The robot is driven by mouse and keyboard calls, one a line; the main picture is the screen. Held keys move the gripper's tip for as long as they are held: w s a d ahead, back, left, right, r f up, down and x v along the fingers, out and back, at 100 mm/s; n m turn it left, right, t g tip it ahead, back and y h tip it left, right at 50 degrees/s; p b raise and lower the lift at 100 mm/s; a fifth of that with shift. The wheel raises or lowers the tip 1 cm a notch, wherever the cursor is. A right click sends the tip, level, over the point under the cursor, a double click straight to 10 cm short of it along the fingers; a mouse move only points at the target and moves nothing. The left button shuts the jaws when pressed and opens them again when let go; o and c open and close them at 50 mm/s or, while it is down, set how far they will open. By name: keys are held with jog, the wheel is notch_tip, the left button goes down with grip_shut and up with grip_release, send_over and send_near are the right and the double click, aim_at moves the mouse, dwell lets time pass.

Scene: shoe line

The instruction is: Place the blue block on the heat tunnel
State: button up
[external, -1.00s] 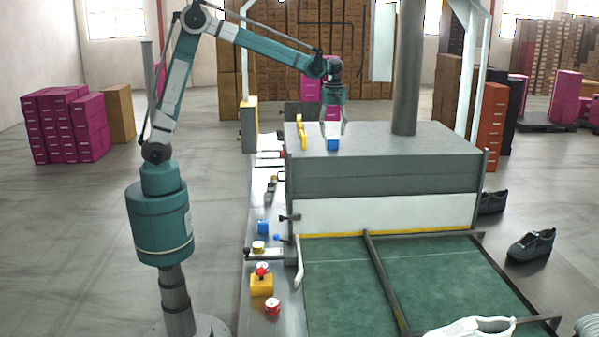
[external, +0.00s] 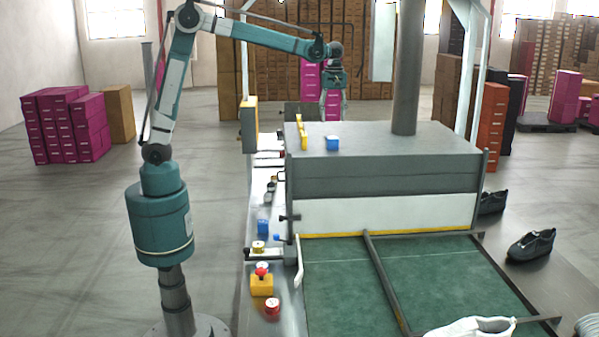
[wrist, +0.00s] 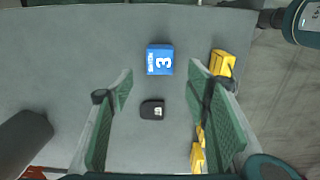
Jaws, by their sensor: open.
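The blue block (external: 333,143) sits on the flat grey top of the heat tunnel (external: 420,142), near its left end. In the wrist view the block (wrist: 159,60) shows a white 3 on its upper face. My gripper (external: 333,116) is above and behind the block, open and empty, clear of it. In the wrist view its two green finger pads stand wide apart, with the block seen beyond their tips.
A yellow bracket (external: 303,137) stands on the tunnel top left of the block. A small dark piece (wrist: 152,110) shows near the block in the wrist view. A tall grey pipe (external: 405,70) rises from the tunnel.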

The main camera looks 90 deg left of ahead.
jog(key=shift+s, duration=0.1)
dwell(0.4)
jog(key=s+d+r+m+t, duration=0.2)
jog(key=s+d+m, duration=0.3)
jog(key=s, duration=0.5)
jog(key=s+d+r+m+t, duration=0.15)
jog(key=s+d+m, duration=0.25)
jog(key=s, duration=0.7)
jog(key=s+d+f+m+t, duration=0.2)
jog(key=s+f+m, duration=0.2)
jog(key=s, duration=0.5)
jog(key=s+d+f+m+t, duration=0.1)
jog(key=s+d+f+m, duration=0.2)
jog(key=s, duration=0.6)
notch_tip(320, 180, down, 2)
jog(key=shift+f+m+t, duration=0.1)
jog(key=shift+m+t, duration=0.25)
jog(key=shift+m, duration=0.65)
dwell(2.5)
